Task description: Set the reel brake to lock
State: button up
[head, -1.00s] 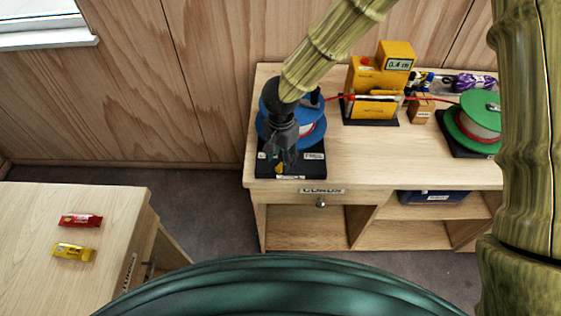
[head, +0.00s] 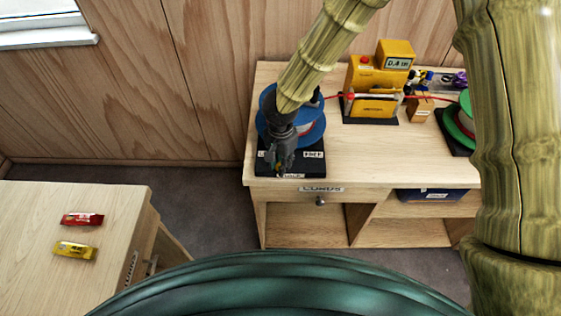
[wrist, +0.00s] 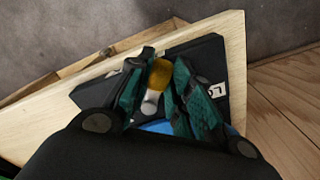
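The blue reel (head: 313,113) stands on a black base (head: 312,170) at the left end of the cord bench. The base has a label reading roughly FREE (head: 313,154) on the right and a partly covered one on the left. The brake lever has a yellow knob (wrist: 160,73) and pale shaft. My gripper (head: 282,167) points down at the base's front, between the labels, and hides the lever in the head view. In the wrist view its green-padded fingers (wrist: 162,72) close in on both sides of the knob. A label starting "LO" (wrist: 217,90) shows right of them.
A yellow meter (head: 378,80) reading 0.4 m stands right of the reel, with a red cord running through it to a green reel (head: 460,125). A side table (head: 40,220) at the left holds a red and a yellow packet.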

aim_at(278, 163)
grip_shut()
jog(key=shift+w+a+m, duration=0.25)
jog(key=shift+m, duration=0.55)
jog(key=o, duration=0.9)
grip_release()
jog(key=shift+r, duration=0.15)
notch_tip(278, 163, up, 12)
jog(key=shift+f, duration=0.2)
